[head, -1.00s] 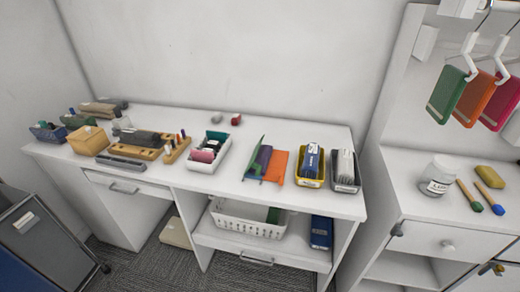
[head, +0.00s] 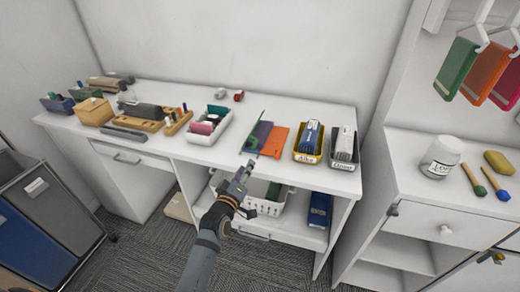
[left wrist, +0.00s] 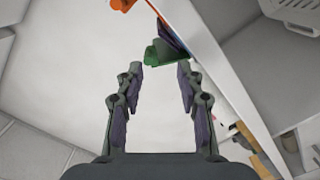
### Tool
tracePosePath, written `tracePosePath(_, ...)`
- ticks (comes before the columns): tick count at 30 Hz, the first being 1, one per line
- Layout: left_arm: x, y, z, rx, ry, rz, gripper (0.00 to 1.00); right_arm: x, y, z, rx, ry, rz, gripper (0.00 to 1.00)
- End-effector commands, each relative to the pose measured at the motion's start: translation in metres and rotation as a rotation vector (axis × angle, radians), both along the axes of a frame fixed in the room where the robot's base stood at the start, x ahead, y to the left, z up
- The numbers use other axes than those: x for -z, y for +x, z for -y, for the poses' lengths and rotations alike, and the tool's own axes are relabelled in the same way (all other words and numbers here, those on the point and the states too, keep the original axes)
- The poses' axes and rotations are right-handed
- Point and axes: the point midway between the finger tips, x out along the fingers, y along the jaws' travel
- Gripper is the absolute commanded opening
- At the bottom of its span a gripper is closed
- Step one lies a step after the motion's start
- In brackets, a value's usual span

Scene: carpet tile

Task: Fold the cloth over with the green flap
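The cloth lies near the front edge of the white desk, with a green flap (head: 253,140) raised at its left, a purple part (head: 264,132) in the middle and an orange part (head: 276,141) at the right. My left gripper (head: 244,172) is in front of the desk edge, just short of the green flap and apart from it. In the left wrist view its two fingers (left wrist: 159,78) are spread with nothing between them. The green flap (left wrist: 166,53) shows just beyond the fingertips, with some orange (left wrist: 124,4) farther on. My right gripper is not in view.
A white basket with pink and dark items (head: 209,125) stands left of the cloth. A yellow bin (head: 308,143) and a grey bin (head: 343,148) stand close on its right. The desk behind the cloth is clear. A white crate (head: 268,206) sits on the shelf below.

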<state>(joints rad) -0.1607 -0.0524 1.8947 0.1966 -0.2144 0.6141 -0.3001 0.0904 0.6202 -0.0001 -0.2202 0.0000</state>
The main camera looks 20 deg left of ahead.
Motion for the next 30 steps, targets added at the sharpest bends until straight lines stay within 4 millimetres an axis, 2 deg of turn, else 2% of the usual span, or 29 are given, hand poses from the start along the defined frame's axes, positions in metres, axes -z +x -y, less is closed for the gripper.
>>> tracePosePath(1, -0.013, 0.000, 0.000, -0.001, -0.016, 0.026, 0.37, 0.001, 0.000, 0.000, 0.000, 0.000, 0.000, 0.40)
tracePosePath(3, -0.023, 0.000, 0.000, -0.002, -0.030, 0.044, 0.37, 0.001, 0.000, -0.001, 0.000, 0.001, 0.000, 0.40)
tracePosePath(8, -0.025, 0.004, 0.000, -0.002, -0.031, 0.047, 0.37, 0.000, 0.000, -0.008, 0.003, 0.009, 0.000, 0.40)
tracePosePath(13, -0.027, 0.033, 0.001, -0.002, -0.028, 0.047, 0.37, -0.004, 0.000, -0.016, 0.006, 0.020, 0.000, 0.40)
tracePosePath(21, -0.025, 0.087, 0.003, -0.002, -0.029, 0.044, 0.37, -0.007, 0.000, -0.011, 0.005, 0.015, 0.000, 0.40)
tracePosePath(25, -0.024, 0.101, 0.003, -0.002, -0.028, 0.045, 0.37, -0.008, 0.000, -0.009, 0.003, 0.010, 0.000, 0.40)
tracePosePath(30, -0.024, 0.105, 0.003, -0.002, -0.028, 0.045, 0.37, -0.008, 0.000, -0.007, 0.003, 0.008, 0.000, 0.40)
